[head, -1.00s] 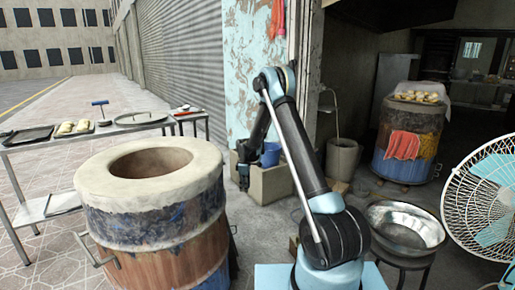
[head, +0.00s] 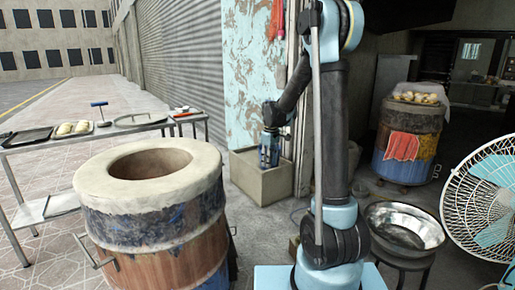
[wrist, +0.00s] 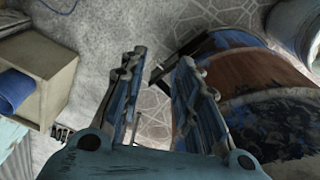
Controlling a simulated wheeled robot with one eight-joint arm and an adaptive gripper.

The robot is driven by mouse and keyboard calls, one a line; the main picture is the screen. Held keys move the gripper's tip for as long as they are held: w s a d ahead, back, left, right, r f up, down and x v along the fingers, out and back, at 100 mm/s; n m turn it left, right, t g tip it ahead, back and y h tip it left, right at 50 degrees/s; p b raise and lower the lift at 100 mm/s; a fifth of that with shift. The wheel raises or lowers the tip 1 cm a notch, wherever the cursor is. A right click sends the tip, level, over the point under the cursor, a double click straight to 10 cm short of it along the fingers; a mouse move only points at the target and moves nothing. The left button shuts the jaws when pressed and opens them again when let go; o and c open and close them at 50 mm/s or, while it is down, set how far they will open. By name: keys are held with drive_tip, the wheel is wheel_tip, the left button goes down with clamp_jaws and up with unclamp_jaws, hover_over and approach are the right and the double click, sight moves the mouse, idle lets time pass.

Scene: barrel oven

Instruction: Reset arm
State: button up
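My gripper (head: 270,148) hangs at the end of my raised arm, in front of the square stone planter in the head view. In the wrist view, the two fingers of my gripper (wrist: 158,85) are spread apart, with bare paving between them and nothing held. The barrel oven (head: 150,215), with a thick pale rim and a round open mouth, stands at the left of the head view. Its side (wrist: 262,100) also shows at the right of the wrist view, with a dark handle near the fingertips in the picture. I cannot tell the exact gap.
A metal table (head: 55,140) with trays and dough stands behind the oven. A planter (head: 262,182), a metal bowl on a stand (head: 405,228), a fan (head: 485,200) and a second barrel (head: 405,150) with bread are around my arm. The paving at the far left is free.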

drive_tip(key=s+d+r+m, duration=0.3)
drive_tip(key=s+d, duration=0.2)
drive_tip(key=s, duration=0.6)
drive_tip(key=s+d+r+m, duration=0.2)
drive_tip(key=s+d+r, duration=0.15)
drive_tip(key=s, duration=0.65)
drive_tip(key=s+d+f+m, duration=0.2)
drive_tip(key=s+f, duration=0.1)
drive_tip(key=s, duration=0.5)
drive_tip(key=s+d+f+m+t, duration=0.1)
drive_tip(key=s+d+f+m, duration=0.2)
drive_tip(key=s, duration=0.6)
drive_tip(key=shift+s+f, duration=0.3)
drive_tip(key=shift+f, duration=0.5)
drive_tip(key=shift+w+f, duration=0.2)
drive_tip(key=shift+w, duration=0.25)
